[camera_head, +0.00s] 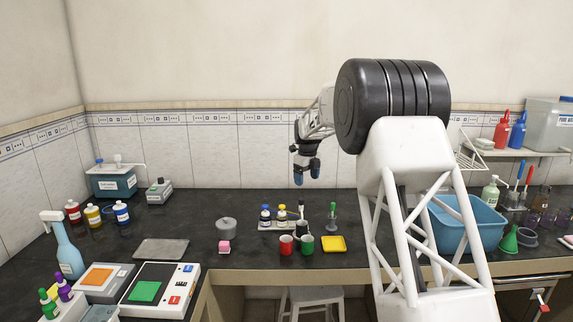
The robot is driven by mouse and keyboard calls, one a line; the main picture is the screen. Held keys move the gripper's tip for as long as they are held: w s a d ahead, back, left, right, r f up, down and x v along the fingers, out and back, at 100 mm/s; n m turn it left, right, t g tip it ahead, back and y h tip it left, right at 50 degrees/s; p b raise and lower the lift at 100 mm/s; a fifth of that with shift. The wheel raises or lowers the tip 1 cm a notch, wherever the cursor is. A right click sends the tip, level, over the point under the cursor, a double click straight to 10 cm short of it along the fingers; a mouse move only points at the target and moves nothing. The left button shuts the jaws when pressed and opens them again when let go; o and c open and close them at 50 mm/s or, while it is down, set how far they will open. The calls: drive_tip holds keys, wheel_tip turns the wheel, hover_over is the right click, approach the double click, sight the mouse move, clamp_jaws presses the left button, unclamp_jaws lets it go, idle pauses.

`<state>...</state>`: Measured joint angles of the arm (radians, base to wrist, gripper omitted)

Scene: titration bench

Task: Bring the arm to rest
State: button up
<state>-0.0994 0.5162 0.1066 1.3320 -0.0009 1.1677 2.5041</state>
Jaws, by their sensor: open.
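A blue basin (460,222) stands right. Spray bottle (68,248) and balance (160,289) stand left. The bench's back middle looks clear.

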drive_tip(key=s+d+r+n, duration=0.2)
drive_tip(key=s+r+n, duration=0.25)
drive_tip(key=s, duration=0.75)
drive_tip(key=s+d+r+n+t, duration=0.1)
drive_tip(key=s+d+r+n, duration=0.3)
drive_tip(key=s, duration=0.8)
drive_tip(key=s+d+r+n, duration=0.1)
drive_tip(key=s+r+n, duration=0.45)
drive_tip(key=s, duration=0.65)
drive_tip(key=s+d+f+n, duration=0.1)
drive_tip(key=s+f+n, duration=0.2)
drive_tip(key=s, duration=0.8)
drive_tip(key=s+d+f+n+t, duration=0.1)
drive_tip(key=s+f+n, duration=0.2)
drive_tip(key=s, duration=0.9)
drive_tip(key=s+d+f+n, duration=0.1)
drive_tip(key=s+f+n, duration=0.3)
drive_tip(key=s+n, duration=0.3)
drive_tip(key=s, duration=0.4)
drive_tip(key=shift+s+d, duration=0.2)
